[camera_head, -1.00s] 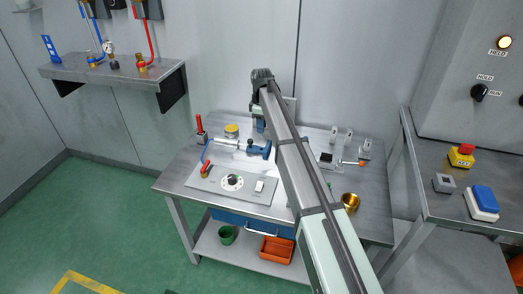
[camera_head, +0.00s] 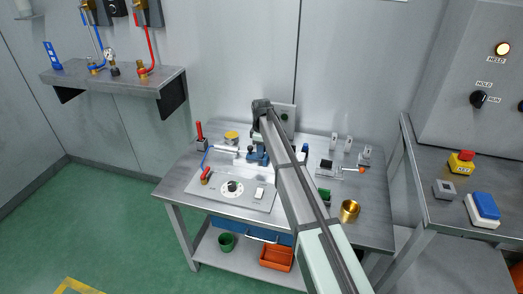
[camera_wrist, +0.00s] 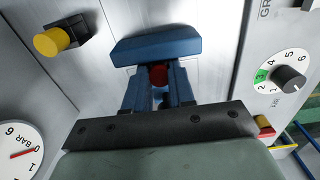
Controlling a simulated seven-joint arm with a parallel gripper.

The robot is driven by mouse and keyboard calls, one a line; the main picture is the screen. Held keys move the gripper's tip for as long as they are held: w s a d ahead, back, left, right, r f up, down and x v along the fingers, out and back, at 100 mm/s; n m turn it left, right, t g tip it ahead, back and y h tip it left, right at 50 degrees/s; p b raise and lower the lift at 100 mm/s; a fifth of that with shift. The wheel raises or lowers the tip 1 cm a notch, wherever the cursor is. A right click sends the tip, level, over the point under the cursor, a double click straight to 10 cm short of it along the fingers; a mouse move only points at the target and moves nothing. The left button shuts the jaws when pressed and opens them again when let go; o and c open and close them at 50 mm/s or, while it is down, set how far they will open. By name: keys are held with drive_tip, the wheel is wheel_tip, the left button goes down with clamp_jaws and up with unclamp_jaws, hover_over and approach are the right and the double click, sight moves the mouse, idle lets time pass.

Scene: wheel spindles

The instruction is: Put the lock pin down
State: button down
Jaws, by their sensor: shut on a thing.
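In the wrist view, the two blue fingers of my gripper (camera_wrist: 158,78) are closed around a small red piece (camera_wrist: 159,75), which I take to be the lock pin. Most of it is hidden between the fingers. A wide blue part (camera_wrist: 155,46) lies just beyond the fingertips; I cannot tell whether it touches the red piece. In the head view, my gripper (camera_head: 258,155) is low over the back middle of the workbench (camera_head: 180,183), by blue hardware. The held piece cannot be made out there.
A dial plate (camera_head: 232,187) lies on the bench front. A red-handled tool (camera_head: 200,136) and yellow-topped round part (camera_head: 232,137) stand back left. A brass cup (camera_head: 349,210) and upright grey blocks (camera_head: 348,143) are at the right. In the wrist view, a yellow knob (camera_wrist: 52,41) is nearby.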

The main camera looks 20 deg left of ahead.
drive_tip(key=shift+f, duration=0.15)
drive_tip(key=c, duration=1)
unclamp_jaws()
drive_tip(key=shift+o, duration=0.2)
wheel_tip(320, 180, up, 12)
